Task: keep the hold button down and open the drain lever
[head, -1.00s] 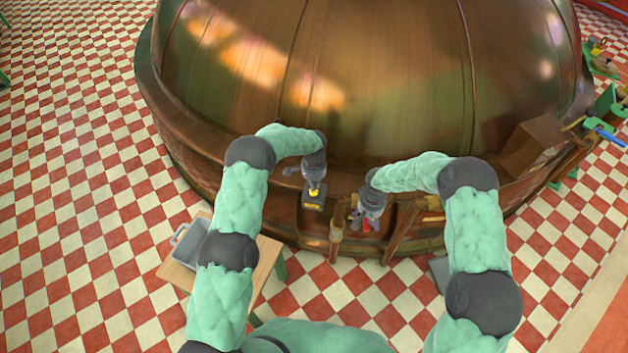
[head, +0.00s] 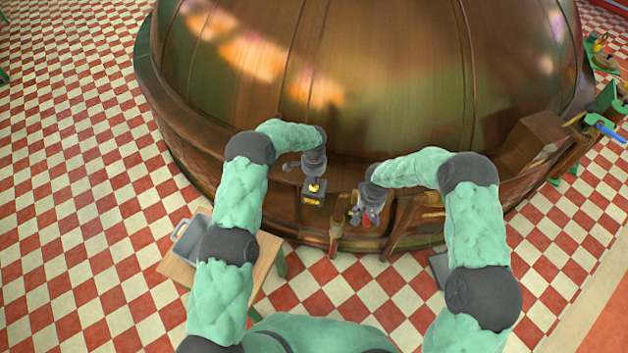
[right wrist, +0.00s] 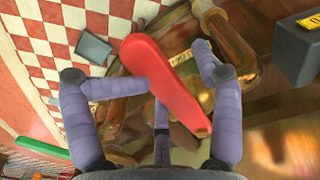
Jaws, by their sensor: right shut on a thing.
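The yellow hold button (head: 314,188) sits on a small dark box (head: 313,198) with a yellow label, at the front of the copper kettle. My left gripper (head: 314,180) is directly over the button and seems to touch it; its fingers are too small to read, and how far the button is down cannot be told. The red drain lever (right wrist: 160,75) shows large in the right wrist view, between the fingers of my right gripper (right wrist: 180,75). My right gripper is shut on the lever, low at the kettle's front; the lever also shows in the head view (head: 370,218).
The copper kettle (head: 370,80) fills the upper middle. A grey tray (head: 190,238) sits on a wooden stool (head: 262,262) at the left. Wooden posts (head: 336,235) stand beside my right gripper. A grey plate (right wrist: 93,47) lies on the checkered floor.

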